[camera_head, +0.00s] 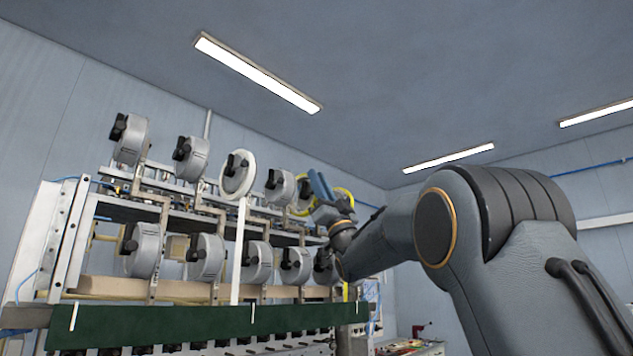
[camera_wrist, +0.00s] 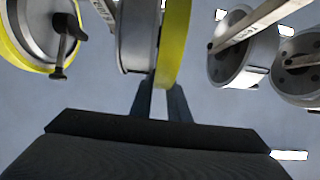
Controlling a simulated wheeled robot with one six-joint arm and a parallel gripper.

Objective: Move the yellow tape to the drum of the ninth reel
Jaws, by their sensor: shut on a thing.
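My gripper (camera_wrist: 160,88) is shut on a yellow tape ring (camera_wrist: 174,40), seen nearly edge-on in the wrist view. The ring stands close beside a grey reel drum (camera_wrist: 137,35); I cannot tell whether it is around the drum or only beside it. In the head view my gripper (camera_head: 325,190) is at the right end of the upper reel row, with part of the yellow ring (camera_head: 347,194) showing behind it. Another reel (camera_wrist: 38,28), at left in the wrist view, carries yellow tape on its rim. In the head view yellow also shows on a reel (camera_head: 302,197) beside my gripper.
The coil winder has upper and lower rows of grey reels. An upper reel (camera_head: 238,174) carries white tape with a strip hanging down. Lower reels (camera_head: 296,265) stand below my gripper. Two more reels (camera_wrist: 243,48) are at right in the wrist view, with a gap before them.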

